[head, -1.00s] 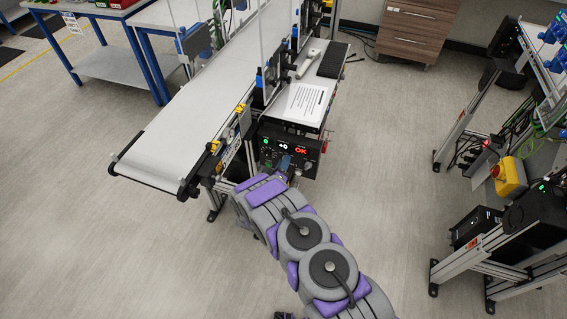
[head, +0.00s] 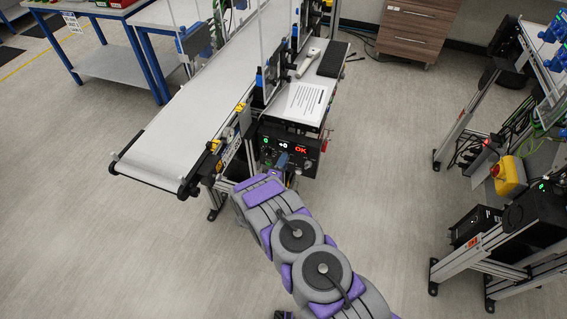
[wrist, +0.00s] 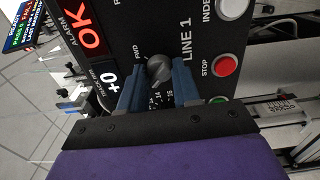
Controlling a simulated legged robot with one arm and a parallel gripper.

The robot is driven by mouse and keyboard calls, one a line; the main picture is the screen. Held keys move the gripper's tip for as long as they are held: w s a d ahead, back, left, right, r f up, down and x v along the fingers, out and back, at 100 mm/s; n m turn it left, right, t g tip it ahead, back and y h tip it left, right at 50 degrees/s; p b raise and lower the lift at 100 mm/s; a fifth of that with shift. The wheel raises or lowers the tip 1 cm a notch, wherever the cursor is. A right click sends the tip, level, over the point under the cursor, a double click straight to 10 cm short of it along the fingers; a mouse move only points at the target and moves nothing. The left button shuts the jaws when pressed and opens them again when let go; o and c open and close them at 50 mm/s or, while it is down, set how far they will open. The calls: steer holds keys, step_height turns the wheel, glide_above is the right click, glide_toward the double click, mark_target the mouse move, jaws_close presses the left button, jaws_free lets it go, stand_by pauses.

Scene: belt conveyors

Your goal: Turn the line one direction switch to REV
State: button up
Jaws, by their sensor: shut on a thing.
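The line one direction switch (wrist: 158,70) is a grey knob on the black control panel, beside the words FWD and LINE 1 in the wrist view. My gripper (wrist: 158,76) has its two blue fingers shut on the knob, one on each side. The REV marking cannot be made out, and the knob's exact pointing is unclear. In the head view the control panel (head: 310,165) sits under the conveyor's side shelf, and my gripper (head: 282,160) is at its front, mostly covering the switch.
On the panel, a red STOP button (wrist: 225,66) and a white button (wrist: 231,8) lie right of the knob. A red OK display (wrist: 90,32) is on the left. The conveyor belt (head: 190,125) runs left of the panel.

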steer(key=shift+a, duration=0.25)
steer(key=o, duration=1)
steer(key=shift+a+f, duration=0.15)
steer(key=shift+o, duration=0.2)
steer(key=shift+d, duration=0.2)
steer(key=p+v, duration=0.3)
steer(key=v, duration=1.4)
steer(key=shift+a, duration=0.2)
steer(key=shift+s, duration=0.1)
